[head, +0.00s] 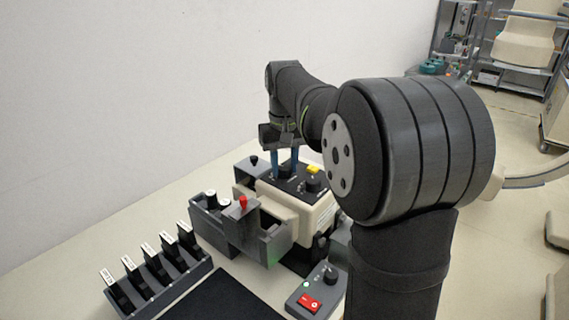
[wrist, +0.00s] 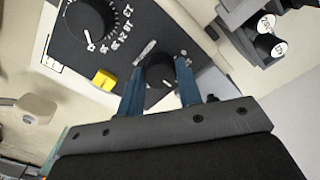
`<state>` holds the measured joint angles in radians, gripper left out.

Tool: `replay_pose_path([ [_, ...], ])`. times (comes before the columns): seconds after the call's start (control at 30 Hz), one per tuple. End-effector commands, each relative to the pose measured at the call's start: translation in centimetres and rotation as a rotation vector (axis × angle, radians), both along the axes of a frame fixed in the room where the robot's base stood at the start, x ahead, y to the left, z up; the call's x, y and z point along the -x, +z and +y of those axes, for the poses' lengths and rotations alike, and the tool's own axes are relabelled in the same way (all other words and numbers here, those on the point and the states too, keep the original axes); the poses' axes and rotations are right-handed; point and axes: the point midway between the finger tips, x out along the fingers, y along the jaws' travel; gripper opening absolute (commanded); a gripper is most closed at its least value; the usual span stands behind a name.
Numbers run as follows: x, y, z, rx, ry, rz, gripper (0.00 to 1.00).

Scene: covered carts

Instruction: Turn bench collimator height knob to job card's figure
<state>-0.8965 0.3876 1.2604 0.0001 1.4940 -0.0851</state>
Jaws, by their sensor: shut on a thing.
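My gripper (head: 284,171) reaches down onto the dark top panel of the cream bench collimator (head: 316,214). In the wrist view its two blue fingers (wrist: 160,88) are shut on a black knob (wrist: 160,71), one finger on each side. A pale bar lies at this knob's far edge; its scale is mostly hidden. A second black knob (wrist: 90,20) with a white pointer and printed numbers sits on the same panel, also in the head view (head: 312,185). Which knob sets height cannot be read. No job card figure is legible.
A yellow button (wrist: 103,79) is beside the held knob. A grey box (head: 240,232) with a red-topped piece stands in front. A rack of several labelled slots (head: 150,275) is at left. A control box with a red switch (head: 310,303) lies in front.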

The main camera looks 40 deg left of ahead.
Motion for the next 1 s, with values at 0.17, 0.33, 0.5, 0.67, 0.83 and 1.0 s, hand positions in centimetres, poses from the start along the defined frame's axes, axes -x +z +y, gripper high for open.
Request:
replay_pose_path([
  [0.17, 0.0, 0.0, 0.0, -0.001, -0.001, -0.001, 0.09],
  [0.33, 0.0, 0.0, 0.0, -0.001, -0.001, -0.001, 0.46],
  [0.5, 0.0, 0.0, 0.0, -0.001, 0.000, -0.001, 0.54],
  [0.67, 0.0, 0.1, 0.0, -0.001, 0.000, -0.001, 0.54],
  [0.83, 0.0, 1.5, 0.1, -0.002, 0.000, -0.002, 0.54],
  [1.0, -0.1, 5.1, 0.1, -0.004, 0.000, -0.004, 0.54],
])
